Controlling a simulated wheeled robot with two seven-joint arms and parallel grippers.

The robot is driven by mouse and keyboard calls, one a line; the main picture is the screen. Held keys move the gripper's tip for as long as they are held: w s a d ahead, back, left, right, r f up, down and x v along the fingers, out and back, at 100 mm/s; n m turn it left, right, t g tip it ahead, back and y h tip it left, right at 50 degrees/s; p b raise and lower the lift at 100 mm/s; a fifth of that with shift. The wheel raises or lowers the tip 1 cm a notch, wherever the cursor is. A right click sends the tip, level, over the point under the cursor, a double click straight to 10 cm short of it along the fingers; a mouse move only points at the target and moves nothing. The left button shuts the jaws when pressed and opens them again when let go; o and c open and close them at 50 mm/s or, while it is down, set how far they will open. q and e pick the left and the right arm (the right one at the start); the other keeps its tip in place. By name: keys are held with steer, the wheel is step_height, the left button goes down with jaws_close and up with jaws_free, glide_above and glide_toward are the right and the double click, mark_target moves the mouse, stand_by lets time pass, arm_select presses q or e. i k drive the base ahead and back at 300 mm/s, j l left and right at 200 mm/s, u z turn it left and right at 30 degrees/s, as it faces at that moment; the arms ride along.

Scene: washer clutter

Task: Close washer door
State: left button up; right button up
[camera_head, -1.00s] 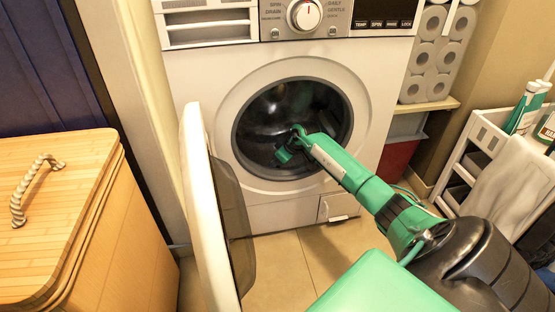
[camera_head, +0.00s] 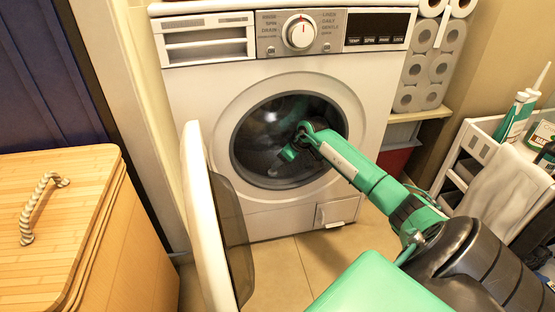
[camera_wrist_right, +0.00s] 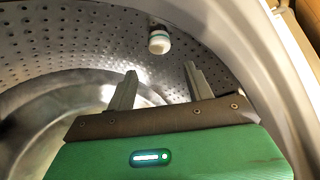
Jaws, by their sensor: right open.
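The white washer (camera_head: 240,90) stands against the back wall, with its round opening facing me. Its door (camera_head: 206,225) is swung wide open on the left side of the opening, its rim and dark glass seen nearly edge-on. My left gripper is not in view.
A wooden hamper (camera_head: 75,220) with a rope handle stands at the left, close to the door. Paper rolls (camera_head: 428,65) sit on a shelf at the right. A white cart (camera_head: 490,150) with bottles stands farther right. Tiled floor (camera_head: 285,265) is clear before the washer.

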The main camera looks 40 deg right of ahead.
mark_target(213, 261)
steer(key=k+j, duration=0.7)
steer(key=k, duration=0.2)
